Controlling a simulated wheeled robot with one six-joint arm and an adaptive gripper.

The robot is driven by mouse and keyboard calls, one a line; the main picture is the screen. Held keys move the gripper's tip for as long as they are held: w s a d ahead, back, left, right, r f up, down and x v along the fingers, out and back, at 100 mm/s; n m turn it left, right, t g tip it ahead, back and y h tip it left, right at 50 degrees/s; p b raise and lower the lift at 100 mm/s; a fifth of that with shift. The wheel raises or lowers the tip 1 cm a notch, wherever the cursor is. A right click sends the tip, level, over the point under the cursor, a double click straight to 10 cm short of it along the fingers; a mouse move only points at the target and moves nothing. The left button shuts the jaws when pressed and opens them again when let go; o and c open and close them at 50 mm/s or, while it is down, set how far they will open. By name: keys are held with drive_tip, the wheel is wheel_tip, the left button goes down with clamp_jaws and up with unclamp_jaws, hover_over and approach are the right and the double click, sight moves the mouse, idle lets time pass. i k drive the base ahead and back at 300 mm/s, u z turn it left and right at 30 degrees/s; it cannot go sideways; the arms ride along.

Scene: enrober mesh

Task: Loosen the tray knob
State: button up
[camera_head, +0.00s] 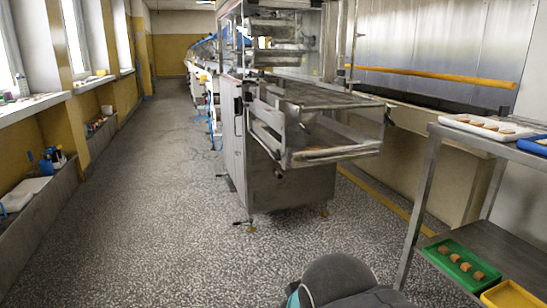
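A steel enrober machine (292,193) stands in the middle of the view. A metal tray frame (335,153) sticks out of its near end, below a wire mesh belt (320,99). A small dark knob-like part (279,172) shows below the tray's left side; I cannot tell if it is the tray knob. Another dark part (388,115) shows at the right of the frame, too small to make out. A dark grey piece of my own arm shows at the bottom edge. My gripper is not in view.
A steel rack (418,205) at right holds a white tray (470,128), a blue tray (534,146), a green tray (438,257) with several brown pieces and a yellow tray (508,294). Speckled floor (165,215) is clear at left, beside a window-side ledge (40,213).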

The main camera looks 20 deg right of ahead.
sight(276, 155)
drive_tip(key=z, duration=0.5)
drive_tip(key=k, duration=1.1)
drive_tip(key=u, duration=0.6)
drive_tip(key=i, duration=1.35)
drive_tip(key=z, duration=0.8)
drive_tip(key=i, duration=0.4)
drive_tip(key=z, duration=0.45)
